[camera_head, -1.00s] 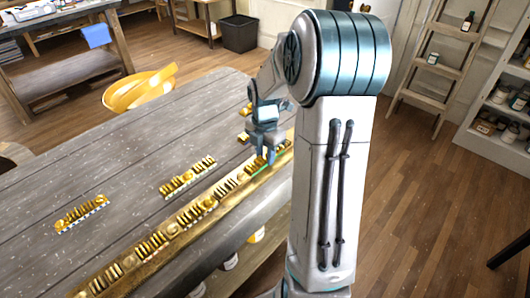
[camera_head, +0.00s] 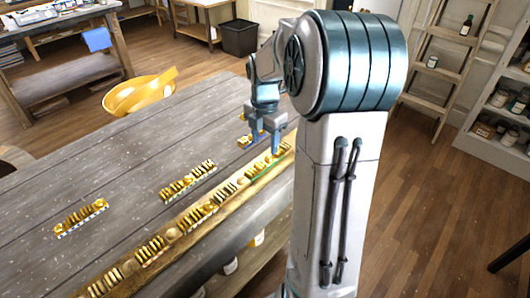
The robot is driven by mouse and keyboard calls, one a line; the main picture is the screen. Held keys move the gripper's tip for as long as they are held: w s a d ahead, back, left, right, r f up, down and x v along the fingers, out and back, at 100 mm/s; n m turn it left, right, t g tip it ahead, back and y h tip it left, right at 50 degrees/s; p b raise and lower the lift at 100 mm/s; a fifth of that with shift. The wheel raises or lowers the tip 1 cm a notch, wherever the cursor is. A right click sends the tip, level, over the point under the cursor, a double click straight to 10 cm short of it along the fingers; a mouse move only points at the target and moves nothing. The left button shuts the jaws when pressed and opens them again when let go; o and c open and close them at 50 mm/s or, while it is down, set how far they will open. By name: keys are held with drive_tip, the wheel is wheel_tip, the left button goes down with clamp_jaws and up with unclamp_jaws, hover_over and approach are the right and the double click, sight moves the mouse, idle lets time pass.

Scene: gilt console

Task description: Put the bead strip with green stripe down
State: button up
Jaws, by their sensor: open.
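The bead strip with green stripe (camera_head: 262,166) lies on the gilt rail (camera_head: 180,243) along the table's front edge, near the rail's far end. Its gold beads show above a thin green line. My gripper (camera_head: 266,150) is open, its two fingers pointing down just above and behind this strip. The fingers look empty. Whether a fingertip still touches the strip is too small to tell. My arm hides the rail's far right end.
Other gold bead strips lie on the grey table (camera_head: 110,170): one at the left (camera_head: 82,216), one in the middle (camera_head: 188,181), and one partly hidden behind my gripper (camera_head: 245,141). More gold beadwork fills the rail. A yellow chair (camera_head: 138,95) stands behind the table.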

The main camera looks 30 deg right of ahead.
wheel_tip(320, 180, up, 5)
drive_tip(key=s+a+r+m+t, duration=0.1)
drive_tip(key=s+a+r+m, duration=0.1)
drive_tip(key=s+a+m, duration=0.75)
drive_tip(key=s+a+f+m+t, duration=0.2)
drive_tip(key=s+a+f+m, duration=0.1)
drive_tip(key=s+m, duration=0.6)
drive_tip(key=a+m, duration=0.1)
drive_tip(key=m, duration=0.2)
drive_tip(key=shift+s+a, duration=0.2)
drive_tip(key=shift+s, duration=0.1)
